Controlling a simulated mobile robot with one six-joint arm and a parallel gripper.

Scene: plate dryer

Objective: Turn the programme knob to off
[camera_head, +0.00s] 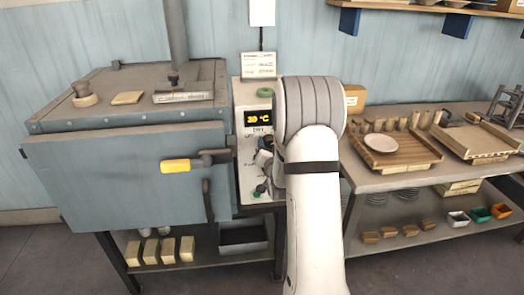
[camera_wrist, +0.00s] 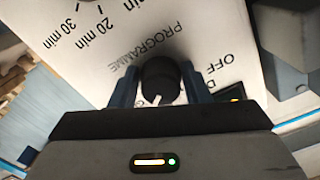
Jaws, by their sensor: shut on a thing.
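The black programme knob (camera_wrist: 160,80) is on the white control panel (camera_wrist: 185,20) in the wrist view, where the print appears turned over. My gripper (camera_wrist: 160,74) has one blue-grey finger on each side of the knob and is shut on it. A white pointer mark shows on the knob's lower left side, away from the word OFF at upper right. Other labels near the knob are partly hidden by my gripper. In the head view the control panel (camera_head: 240,97) shows a lit display (camera_head: 259,117) reading 30 °C and DRY. My arm hides the knob there.
The grey-blue dryer (camera_head: 110,175) stands left of the panel, its door handle (camera_head: 178,165) ending in yellow. A bench (camera_head: 365,182) to the right carries wooden trays and a plate (camera_head: 381,144). A lower shelf (camera_head: 200,258) holds blocks.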

